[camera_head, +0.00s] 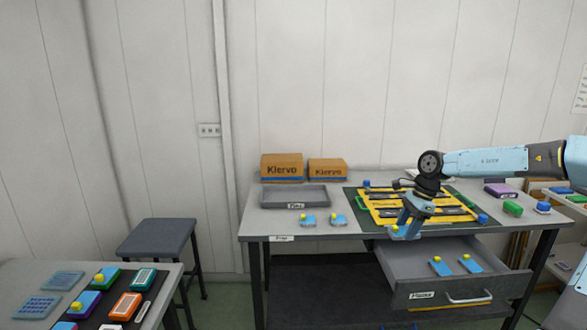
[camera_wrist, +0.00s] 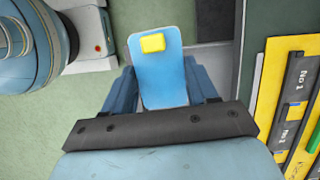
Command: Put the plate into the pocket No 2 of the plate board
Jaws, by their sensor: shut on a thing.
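My gripper (camera_head: 405,229) is at the front edge of the desk, above the open drawer's left side. In the wrist view its fingers (camera_wrist: 161,88) are shut on the sides of a light blue plate (camera_wrist: 160,76) with a yellow knob (camera_wrist: 153,43). The plate appears held above the floor and desk edge. The yellow plate board (camera_head: 383,214) lies on a dark green mat just beyond my gripper. It also shows at the right of the wrist view (camera_wrist: 266,92), with dark pockets and "No" labels. The arm partly hides the board in the head view.
A grey tray (camera_head: 267,197) and two cardboard boxes (camera_head: 282,168) (camera_head: 327,170) stand behind. Green, blue and purple blocks (camera_head: 513,208) sit at right.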

